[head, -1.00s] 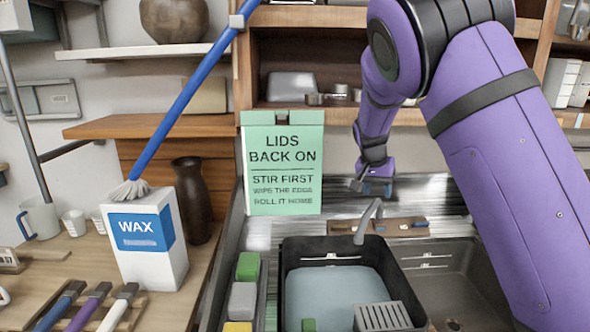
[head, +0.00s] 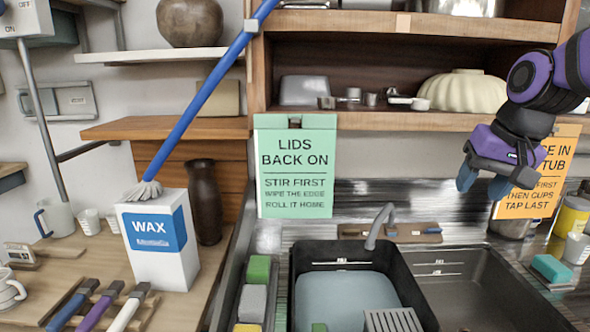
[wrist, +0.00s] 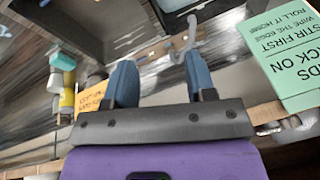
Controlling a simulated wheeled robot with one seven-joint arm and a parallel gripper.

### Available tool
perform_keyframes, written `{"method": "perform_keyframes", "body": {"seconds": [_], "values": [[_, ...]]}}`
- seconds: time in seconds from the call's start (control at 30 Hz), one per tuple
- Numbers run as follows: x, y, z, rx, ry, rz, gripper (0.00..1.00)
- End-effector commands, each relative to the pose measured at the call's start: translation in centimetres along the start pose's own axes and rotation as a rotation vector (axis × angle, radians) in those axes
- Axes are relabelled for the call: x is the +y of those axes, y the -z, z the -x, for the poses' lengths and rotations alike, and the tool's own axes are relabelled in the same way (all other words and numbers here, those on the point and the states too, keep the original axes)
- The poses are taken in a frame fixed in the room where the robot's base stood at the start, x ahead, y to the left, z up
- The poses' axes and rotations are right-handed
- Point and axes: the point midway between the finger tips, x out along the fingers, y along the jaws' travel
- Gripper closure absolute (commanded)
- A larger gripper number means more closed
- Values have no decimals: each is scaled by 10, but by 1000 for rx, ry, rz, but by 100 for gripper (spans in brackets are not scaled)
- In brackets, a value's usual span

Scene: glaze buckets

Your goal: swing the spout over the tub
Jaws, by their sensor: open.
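The grey curved spout (head: 378,226) stands at the back rim of the black tub (head: 297,258), which holds pale blue water. I cannot tell exactly how far its tip reaches over the tub. The spout also shows in the wrist view (wrist: 185,42), beyond my fingertips and apart from them. My gripper (head: 483,183) is open and empty, with blue fingers pointing down, in the air to the right of the spout and above the right basin. In the wrist view my gripper (wrist: 158,62) shows both fingers spread with nothing between them.
A dark empty basin (head: 480,285) lies right of the tub. A green sign (head: 296,170) stands behind it to the left, an orange sign (head: 562,155) to the right. A wooden rack (head: 400,232) lies behind the spout. Shelves (head: 400,118) hang above.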

Motion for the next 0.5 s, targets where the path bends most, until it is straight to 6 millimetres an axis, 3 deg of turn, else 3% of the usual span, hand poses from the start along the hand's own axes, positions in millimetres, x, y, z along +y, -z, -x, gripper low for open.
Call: {"method": "perform_keyframes", "body": {"seconds": [0.2, 0.5], "values": [[11, -62, 31, 72, -4, 106, 49], [21, -133, 44, 155, -68, 229, 49]]}}
